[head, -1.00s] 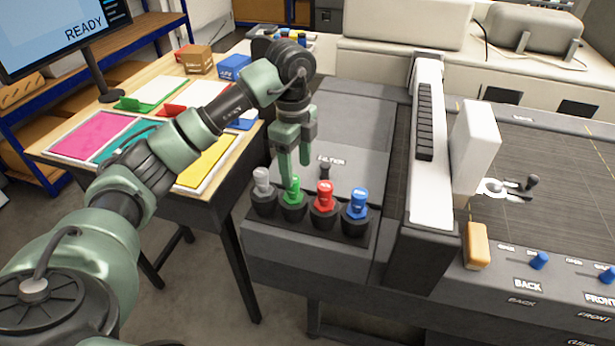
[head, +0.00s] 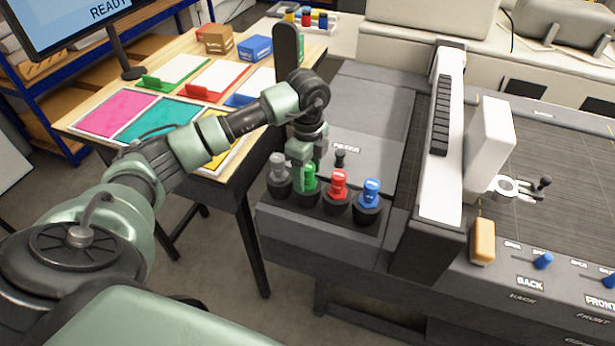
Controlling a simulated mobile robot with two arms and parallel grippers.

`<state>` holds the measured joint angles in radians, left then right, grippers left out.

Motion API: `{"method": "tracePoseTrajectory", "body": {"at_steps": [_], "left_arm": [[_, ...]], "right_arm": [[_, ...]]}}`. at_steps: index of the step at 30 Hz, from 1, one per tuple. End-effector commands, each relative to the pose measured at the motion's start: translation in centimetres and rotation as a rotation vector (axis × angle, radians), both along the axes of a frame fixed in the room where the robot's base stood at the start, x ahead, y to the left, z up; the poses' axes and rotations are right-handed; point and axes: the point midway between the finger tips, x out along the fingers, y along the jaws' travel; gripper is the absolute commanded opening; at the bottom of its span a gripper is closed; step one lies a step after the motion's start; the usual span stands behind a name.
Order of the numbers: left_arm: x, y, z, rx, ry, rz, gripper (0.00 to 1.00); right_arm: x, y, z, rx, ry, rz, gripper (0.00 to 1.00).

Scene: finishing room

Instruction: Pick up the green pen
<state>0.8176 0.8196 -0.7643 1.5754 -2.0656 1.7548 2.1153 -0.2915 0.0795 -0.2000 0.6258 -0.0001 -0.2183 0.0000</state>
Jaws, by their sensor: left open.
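The green pen (head: 310,181) stands upright in a black holder cup on the grey machine's front left corner. My right gripper is not in view.
A black knob (head: 340,160) stands just behind the pens. The white gantry (head: 437,150) rises to the right. A wooden table (head: 190,48) with coloured sheets and small boxes stands at the left.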

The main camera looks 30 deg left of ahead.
Motion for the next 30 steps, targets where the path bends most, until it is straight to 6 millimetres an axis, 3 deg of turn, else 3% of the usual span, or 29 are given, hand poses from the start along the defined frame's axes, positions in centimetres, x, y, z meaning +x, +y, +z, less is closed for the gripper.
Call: {"method": "tracePoseTrajectory", "body": {"at_steps": [2,6,8,20,26,30], "left_arm": [[0.0,0.0,0.0,0.0,0.0,-0.001,0.53],[0.0,0.0,0.0,-0.001,0.0,-0.001,0.14],[0.0,0.0,0.0,-0.001,0.0,-0.001,0.0],[0.1,0.0,0.6,-0.001,-0.001,-0.001,0.0],[0.1,0.0,2.9,-0.001,-0.005,-0.002,0.0],[0.2,-0.1,6.0,-0.001,-0.007,-0.002,0.0]], "right_arm": [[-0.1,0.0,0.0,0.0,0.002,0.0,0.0],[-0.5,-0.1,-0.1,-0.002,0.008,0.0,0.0],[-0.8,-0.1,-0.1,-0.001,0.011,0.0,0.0],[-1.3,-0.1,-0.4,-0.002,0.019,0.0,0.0],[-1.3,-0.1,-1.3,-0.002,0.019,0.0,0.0],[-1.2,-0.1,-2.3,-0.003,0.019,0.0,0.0]]}}
